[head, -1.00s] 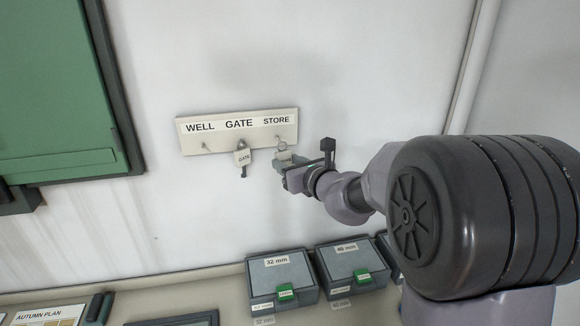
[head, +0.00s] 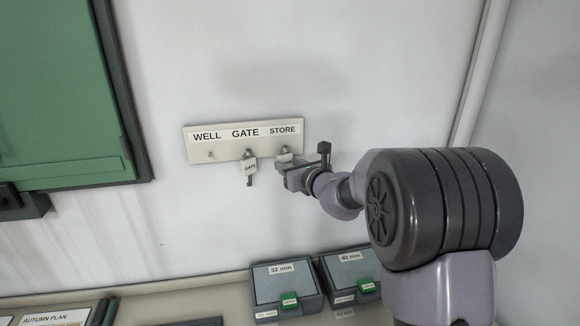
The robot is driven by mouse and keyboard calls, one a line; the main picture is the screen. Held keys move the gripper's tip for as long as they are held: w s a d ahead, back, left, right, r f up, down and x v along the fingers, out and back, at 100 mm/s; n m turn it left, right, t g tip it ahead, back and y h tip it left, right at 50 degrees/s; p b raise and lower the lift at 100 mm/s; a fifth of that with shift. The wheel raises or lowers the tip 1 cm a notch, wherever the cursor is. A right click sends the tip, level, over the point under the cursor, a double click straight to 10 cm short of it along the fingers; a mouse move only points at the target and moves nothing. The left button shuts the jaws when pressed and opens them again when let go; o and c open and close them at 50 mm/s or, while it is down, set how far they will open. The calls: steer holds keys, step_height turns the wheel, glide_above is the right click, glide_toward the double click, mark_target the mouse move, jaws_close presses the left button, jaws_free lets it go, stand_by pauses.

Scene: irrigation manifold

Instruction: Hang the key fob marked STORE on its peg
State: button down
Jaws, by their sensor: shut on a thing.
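The key board (head: 222,153) is on the wall, with pegs under the labels WELL, GATE and STORE. The GATE fob (head: 250,167) hangs under the GATE label with its key below it. The WELL peg (head: 211,154) is bare. My gripper (head: 286,165) is at the right end of the board, just below the STORE label (head: 283,130). It is shut on a pale fob (head: 284,157), whose ring is close to the STORE peg. The fob's marking is hidden, and I cannot tell whether the ring is around the peg.
Grey boxes marked 32 mm (head: 284,282) and 40 mm (head: 349,265) stand on the shelf below. A green cabinet (head: 60,90) is on the wall at left. A white pipe (head: 483,70) runs down the wall at right. The wall between board and boxes is clear.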

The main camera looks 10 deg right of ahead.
stand_by(0.3)
steer(key=c, duration=0.8)
jaws_free()
